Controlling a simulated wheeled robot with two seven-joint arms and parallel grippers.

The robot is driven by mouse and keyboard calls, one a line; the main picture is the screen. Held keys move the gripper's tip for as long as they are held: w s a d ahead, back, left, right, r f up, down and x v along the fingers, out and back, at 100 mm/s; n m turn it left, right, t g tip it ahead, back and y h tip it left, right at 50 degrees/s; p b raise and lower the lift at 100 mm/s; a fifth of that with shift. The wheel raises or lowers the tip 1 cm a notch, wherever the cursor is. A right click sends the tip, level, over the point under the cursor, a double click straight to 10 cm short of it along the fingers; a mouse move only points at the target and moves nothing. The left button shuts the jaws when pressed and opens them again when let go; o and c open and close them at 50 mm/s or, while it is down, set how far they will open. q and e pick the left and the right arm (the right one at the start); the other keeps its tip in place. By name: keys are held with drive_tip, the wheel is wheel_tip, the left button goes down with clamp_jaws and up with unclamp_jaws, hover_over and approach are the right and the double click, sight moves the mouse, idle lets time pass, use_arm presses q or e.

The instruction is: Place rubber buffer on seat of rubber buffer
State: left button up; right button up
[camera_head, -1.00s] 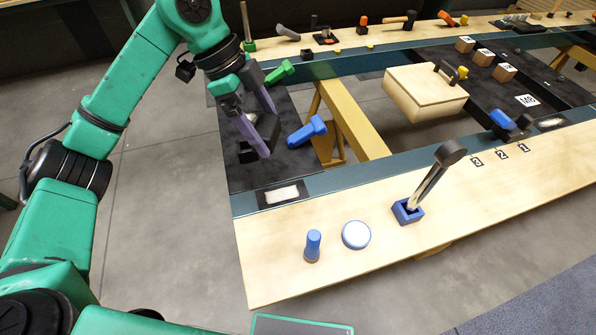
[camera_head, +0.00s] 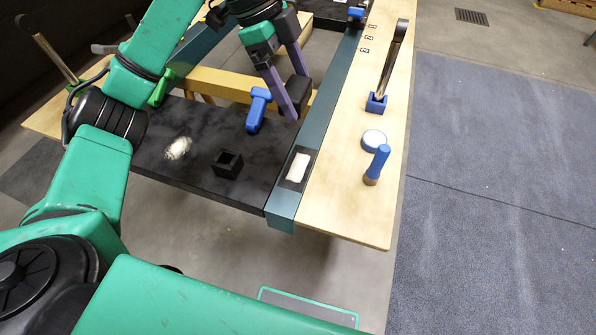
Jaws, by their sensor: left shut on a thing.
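My left gripper (camera_head: 288,102), with purple fingers, is in the upper middle of the head view. It is shut on a dark block, the rubber buffer (camera_head: 296,92), which the fingers partly hide. The gripper is over or near the teal rail, right of the blue-headed part; its height is hard to tell. A small black square holder (camera_head: 228,164) with an open top, apparently the seat of the rubber buffer, sits on the dark platform, below and left of the gripper and apart from it. My right gripper is out of view.
A blue T-shaped part (camera_head: 258,108) stands on the dark platform (camera_head: 195,190) between gripper and holder. The wooden rail (camera_head: 342,205) at right carries a lever in a blue base (camera_head: 377,102), a white-topped disc (camera_head: 373,139) and a blue peg (camera_head: 377,164).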

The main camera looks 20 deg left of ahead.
use_arm(q)
hover_over(303, 169)
drive_tip(key=a, duration=0.1)
wheel_tip(303, 169, down, 9)
drive_tip(key=f, duration=1)
drive_tip(key=shift+w+a, duration=0.1)
drive_tip(key=shift+a, duration=0.1)
drive_tip(key=shift+f, duration=0.15)
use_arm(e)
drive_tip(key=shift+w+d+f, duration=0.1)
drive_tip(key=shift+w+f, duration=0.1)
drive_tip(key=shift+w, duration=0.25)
use_arm(q)
drive_tip(key=shift+f, duration=0.15)
drive_tip(key=o, duration=1.2)
drive_tip(key=shift+c, duration=0.2)
drive_tip(key=shift+r, duration=0.2)
drive_tip(key=v, duration=1.2)
drive_tip(key=shift+b, duration=0.45)
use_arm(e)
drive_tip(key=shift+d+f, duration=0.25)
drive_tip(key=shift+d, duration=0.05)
use_arm(q)
drive_tip(key=shift+r, duration=0.15)
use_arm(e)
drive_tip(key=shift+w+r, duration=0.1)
